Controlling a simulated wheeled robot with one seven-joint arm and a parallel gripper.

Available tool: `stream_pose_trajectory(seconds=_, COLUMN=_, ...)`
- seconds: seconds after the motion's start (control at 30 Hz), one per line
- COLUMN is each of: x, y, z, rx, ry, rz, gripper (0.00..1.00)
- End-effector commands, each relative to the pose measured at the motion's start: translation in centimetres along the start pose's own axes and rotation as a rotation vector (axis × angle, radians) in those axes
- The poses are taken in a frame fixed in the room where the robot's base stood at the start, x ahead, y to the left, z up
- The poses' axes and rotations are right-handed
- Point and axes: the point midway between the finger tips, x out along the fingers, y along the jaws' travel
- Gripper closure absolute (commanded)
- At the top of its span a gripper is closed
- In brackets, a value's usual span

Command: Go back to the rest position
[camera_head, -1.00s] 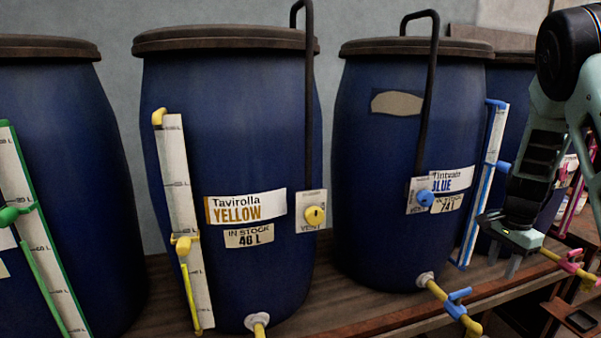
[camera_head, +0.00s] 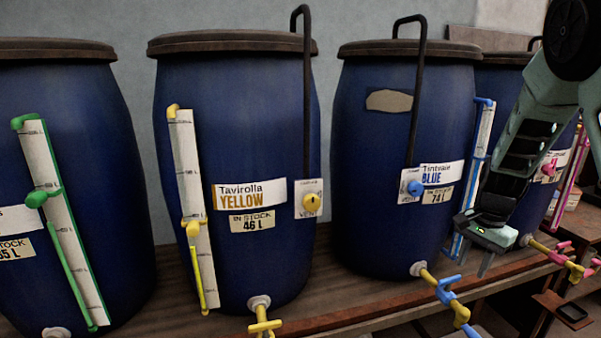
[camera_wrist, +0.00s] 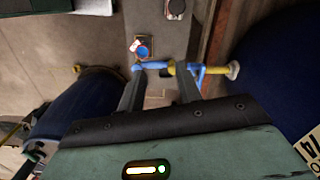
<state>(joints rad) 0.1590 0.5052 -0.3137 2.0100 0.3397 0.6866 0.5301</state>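My gripper (camera_head: 484,262) hangs pointing down at the right of the head view, in front of the blue vat's right side. It is above and right of the blue tap (camera_head: 447,290). In the wrist view my gripper (camera_wrist: 158,72) has its two fingers apart with nothing held between them. The blue vat (camera_head: 385,150), labelled BLUE with 74 L in stock, stands upright on the wooden bench.
The yellow vat (camera_head: 235,130), labelled 46 L, stands to the left, with its yellow tap (camera_head: 264,327) jutting forward. A vat with a green gauge (camera_head: 68,215) is farther left. A pink-and-yellow tap (camera_head: 570,262) is right of my gripper. The bench edge (camera_head: 350,318) runs below.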

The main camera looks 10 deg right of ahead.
Motion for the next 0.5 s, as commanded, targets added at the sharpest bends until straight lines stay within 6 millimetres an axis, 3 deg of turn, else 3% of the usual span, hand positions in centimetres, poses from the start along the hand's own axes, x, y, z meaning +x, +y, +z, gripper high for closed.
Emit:
stream_pose_trajectory(seconds=0.17, x=-1.0, y=-2.2, z=6.5, rx=-0.211, ry=-0.034, rz=-0.018, gripper=0.65)
stream_pose_trajectory(seconds=0.27, x=-1.8, y=-3.1, z=11.5, rx=-0.382, ry=-0.055, rz=-0.029, gripper=0.65)
stream_pose_trajectory(seconds=0.37, x=-2.8, y=-3.2, z=18.3, rx=-0.624, ry=-0.077, rz=-0.039, gripper=0.65)
stream_pose_trajectory(seconds=0.5, x=-4.3, y=-0.8, z=28.1, rx=-1.021, ry=-0.09, rz=-0.042, gripper=0.65)
